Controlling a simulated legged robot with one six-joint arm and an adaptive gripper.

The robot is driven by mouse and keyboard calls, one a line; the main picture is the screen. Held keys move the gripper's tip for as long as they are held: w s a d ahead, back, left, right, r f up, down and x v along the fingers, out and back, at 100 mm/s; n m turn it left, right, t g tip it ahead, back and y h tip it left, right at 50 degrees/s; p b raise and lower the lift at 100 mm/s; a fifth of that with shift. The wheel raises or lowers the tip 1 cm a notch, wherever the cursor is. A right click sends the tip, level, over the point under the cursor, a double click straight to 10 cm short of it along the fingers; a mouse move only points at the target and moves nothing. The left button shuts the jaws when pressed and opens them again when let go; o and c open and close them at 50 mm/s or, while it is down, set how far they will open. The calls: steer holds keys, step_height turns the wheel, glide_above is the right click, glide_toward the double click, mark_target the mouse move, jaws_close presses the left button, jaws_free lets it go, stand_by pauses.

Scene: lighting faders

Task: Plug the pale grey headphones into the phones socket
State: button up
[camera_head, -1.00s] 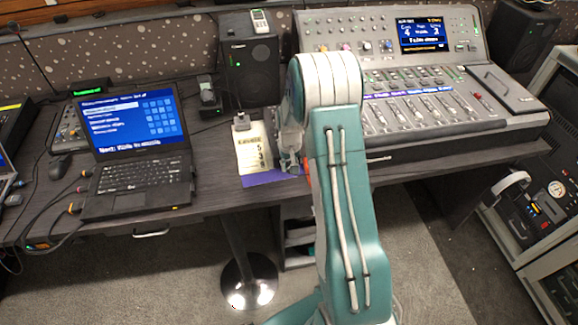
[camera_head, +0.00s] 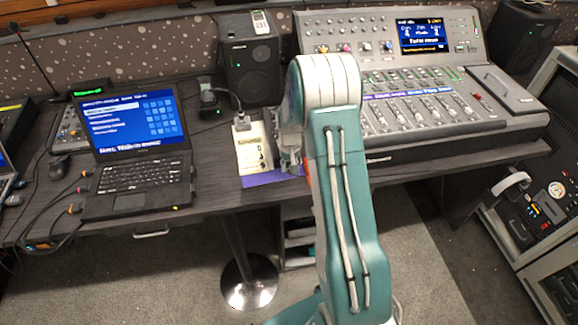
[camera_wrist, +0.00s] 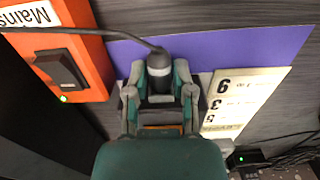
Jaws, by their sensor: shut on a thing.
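My gripper (camera_wrist: 160,97) is shut on a dark grey cylindrical plug (camera_wrist: 159,72) in the wrist view. A black cable leaves the plug's far end and runs to the upper left. The plug is over or near a purple sheet (camera_wrist: 215,52); I cannot tell whether they touch. In the head view my gripper (camera_head: 290,160) is low over the desk's front edge, partly hidden by my arm. A pale grey headphone band (camera_head: 512,184) shows at the rack on the right; its cable cannot be traced. I cannot make out the phones socket.
An orange box marked Mains (camera_wrist: 86,50), with a black rocker switch, is close left of my gripper. A numbered card (camera_wrist: 245,98) lies to its right. The laptop (camera_head: 130,150), speaker (camera_head: 249,68) and fader console (camera_head: 410,110) stand on the desk.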

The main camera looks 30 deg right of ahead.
steer(key=shift+w, duration=0.15)
steer(key=o, duration=1)
steer(key=shift+c, duration=0.2)
step_height(320, 180, up, 12)
